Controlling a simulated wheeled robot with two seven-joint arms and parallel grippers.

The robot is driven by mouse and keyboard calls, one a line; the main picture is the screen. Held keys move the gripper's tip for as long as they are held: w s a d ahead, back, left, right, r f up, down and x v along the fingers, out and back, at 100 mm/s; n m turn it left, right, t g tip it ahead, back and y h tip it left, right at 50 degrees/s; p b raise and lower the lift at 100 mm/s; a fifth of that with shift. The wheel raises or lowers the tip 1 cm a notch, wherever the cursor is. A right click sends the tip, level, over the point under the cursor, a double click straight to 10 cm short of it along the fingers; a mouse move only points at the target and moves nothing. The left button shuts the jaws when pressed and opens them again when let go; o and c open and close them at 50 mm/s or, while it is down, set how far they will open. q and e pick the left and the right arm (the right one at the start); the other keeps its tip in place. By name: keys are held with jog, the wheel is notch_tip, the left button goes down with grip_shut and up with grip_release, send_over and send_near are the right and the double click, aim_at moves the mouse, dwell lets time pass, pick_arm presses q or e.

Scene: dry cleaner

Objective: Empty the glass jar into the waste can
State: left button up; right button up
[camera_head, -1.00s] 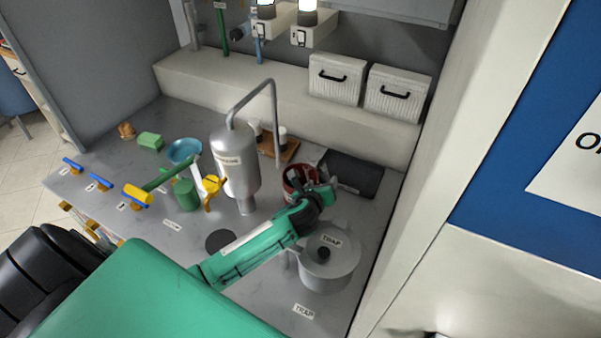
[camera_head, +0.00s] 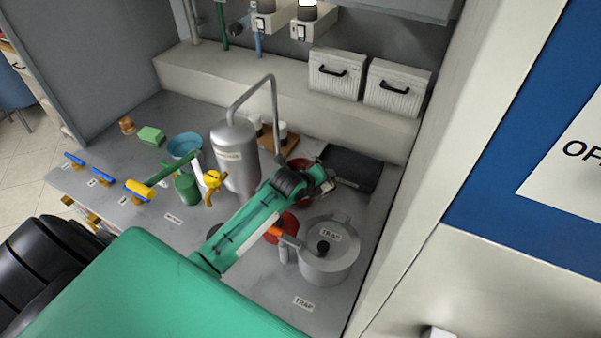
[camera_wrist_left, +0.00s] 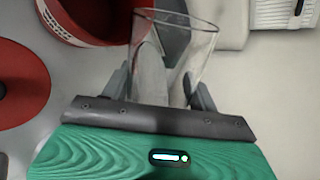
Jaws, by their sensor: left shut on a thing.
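My left gripper (camera_wrist_left: 170,90) is shut on a clear glass jar (camera_wrist_left: 203,42), whose wide rim points away from the wrist. Grey shapes show through the glass, and I cannot tell its contents. In the head view the left gripper (camera_head: 325,184) is beside the red waste can (camera_head: 303,164), which my arm largely hides. In the left wrist view the red can (camera_wrist_left: 95,38) with a white label is at the upper left, close to the jar. I cannot tell whether the jar is over its opening. My right gripper is not in view.
A red disc (camera_wrist_left: 18,85) lies on the counter, partly under my arm in the head view. A grey lidded trap pot (camera_head: 328,262) stands right of my arm. A metal cylinder with a bent pipe (camera_head: 236,160) stands left. A dark tray (camera_head: 352,168) lies behind.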

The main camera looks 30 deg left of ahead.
pick_arm(q)
jog(key=shift+f, duration=0.3)
jog(key=shift+w+a+r+h, duration=0.1)
jog(key=shift+a+r+h, duration=0.05)
jog(key=shift+r+h, duration=0.2)
jog(key=shift+a+r+n+g, duration=0.15)
jog(key=shift+r+n+g, duration=0.05)
jog(key=shift+n+g, duration=0.1)
jog(key=shift+w+r, duration=0.1)
jog(key=shift+w+a+r+h+p, duration=0.25)
jog(key=shift+a+r+h+p, duration=0.3)
jog(key=shift+r, duration=0.25)
jog(key=shift+f+n+g, duration=0.2)
jog(key=shift+n+g, duration=0.1)
jog(key=shift+s+d, duration=0.2)
jog(key=shift+f+n+h, duration=0.15)
jog(key=shift+n+h, duration=0.15)
jog(key=shift+h, duration=0.1)
jog(key=shift+w+a+f+n+g+h+b, duration=0.15)
jog(key=shift+a+f+n+g+h+b, duration=0.15)
jog(key=shift+g+h+b, duration=0.35)
